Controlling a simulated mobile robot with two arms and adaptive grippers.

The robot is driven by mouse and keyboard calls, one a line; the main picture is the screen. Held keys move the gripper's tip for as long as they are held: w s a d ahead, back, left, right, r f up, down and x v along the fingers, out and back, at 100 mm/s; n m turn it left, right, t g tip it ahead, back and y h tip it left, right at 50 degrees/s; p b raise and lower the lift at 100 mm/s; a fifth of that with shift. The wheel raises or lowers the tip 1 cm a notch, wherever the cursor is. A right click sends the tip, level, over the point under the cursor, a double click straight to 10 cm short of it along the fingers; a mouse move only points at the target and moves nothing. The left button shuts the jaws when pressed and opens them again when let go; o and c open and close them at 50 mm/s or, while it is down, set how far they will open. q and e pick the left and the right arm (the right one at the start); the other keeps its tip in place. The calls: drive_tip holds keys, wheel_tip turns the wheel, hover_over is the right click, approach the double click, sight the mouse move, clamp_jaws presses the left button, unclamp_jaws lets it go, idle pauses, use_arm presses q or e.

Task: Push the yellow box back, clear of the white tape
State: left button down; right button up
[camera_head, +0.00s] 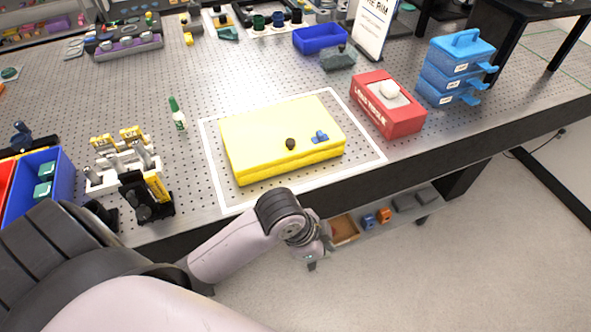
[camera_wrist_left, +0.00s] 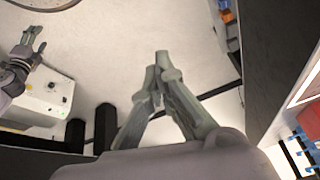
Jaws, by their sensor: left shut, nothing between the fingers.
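The yellow box (camera_head: 275,130) lies flat on the perforated table, inside a white tape outline (camera_head: 213,180). A strip of bare table shows between its front face and the front tape. Its far edge appears close to the back tape; whether they touch I cannot tell. A dark knob and a blue piece sit on its lid. My left gripper (camera_head: 312,256) is in front of the table's front edge, apart from the box. In the left wrist view its fingers (camera_wrist_left: 160,75) are together and empty. My right gripper (camera_wrist_left: 30,45) shows small there, fingers apart.
A red box (camera_head: 388,110) with a white dome stands right of the tape, with a blue drawer stack (camera_head: 455,68) beyond. A shelf (camera_head: 385,220) is under the table.

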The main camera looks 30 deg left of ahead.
use_arm(q)
wheel_tip(320, 180, up, 3)
drive_tip(key=w+m, duration=0.3)
drive_tip(key=m, duration=0.2)
wheel_tip(320, 180, up, 10)
drive_tip(key=m+g+y, duration=0.3)
drive_tip(key=m, duration=0.6)
hover_over(295, 180)
drive_tip(key=s+d, duration=0.2)
drive_tip(key=d, duration=0.1)
drive_tip(key=f+p, duration=0.1)
drive_tip(key=f, duration=0.3)
drive_tip(key=f+p, duration=0.1)
drive_tip(key=f, duration=0.3)
drive_tip(key=shift+s+d+f, duration=0.15)
drive_tip(key=shift+s+f, duration=0.05)
drive_tip(key=shift+f, duration=0.2)
drive_tip(key=shift+w+a+f+p, duration=0.2)
drive_tip(key=shift+w+a+p, duration=0.1)
drive_tip(key=shift+w+a, duration=0.25)
drive_tip(key=shift+w+a+f+p, duration=0.15)
drive_tip(key=shift+w+a+p, duration=0.2)
drive_tip(key=shift+a, duration=0.3)
drive_tip(key=shift+w+a+f, duration=0.1)
drive_tip(key=shift+w+a, duration=0.25)
drive_tip(key=shift+a, duration=0.05)
